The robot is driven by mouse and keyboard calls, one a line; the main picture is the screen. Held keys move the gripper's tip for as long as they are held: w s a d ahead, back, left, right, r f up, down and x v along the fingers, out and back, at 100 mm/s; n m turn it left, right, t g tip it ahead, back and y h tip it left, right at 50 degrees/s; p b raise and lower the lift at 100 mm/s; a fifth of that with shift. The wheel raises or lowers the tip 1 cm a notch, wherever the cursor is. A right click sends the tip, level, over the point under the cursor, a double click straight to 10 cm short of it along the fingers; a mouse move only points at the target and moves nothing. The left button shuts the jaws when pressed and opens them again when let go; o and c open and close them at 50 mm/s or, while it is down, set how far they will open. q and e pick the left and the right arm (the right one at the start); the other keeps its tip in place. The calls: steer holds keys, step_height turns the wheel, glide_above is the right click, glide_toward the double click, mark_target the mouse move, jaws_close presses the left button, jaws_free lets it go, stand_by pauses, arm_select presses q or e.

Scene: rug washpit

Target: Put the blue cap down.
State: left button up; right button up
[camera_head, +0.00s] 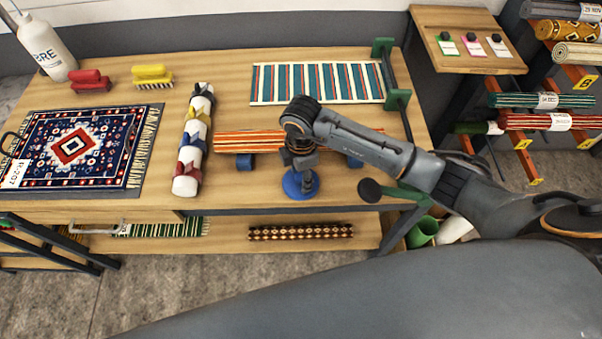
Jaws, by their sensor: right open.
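The blue cap (300,186), a round disc with a raised middle, is near the front edge of the wooden table (120,205). It looks level and seems to rest on the tabletop. My right gripper (303,167) points down right over the cap, with its jaws open around or just above the raised middle. The gripper hides part of the cap, so I cannot tell whether they touch. My left gripper is not in view.
An orange striped rolled rug (240,141) lies on blue supports just behind the cap. A patterned rug (70,148) lies at far left. A green frame (398,98) edges the table's right.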

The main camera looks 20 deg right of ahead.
mark_target(301, 177)
steer(key=shift+r, duration=0.55)
step_height(301, 177, up, 11)
steer(key=b, duration=0.3)
steer(key=shift+f, duration=0.1)
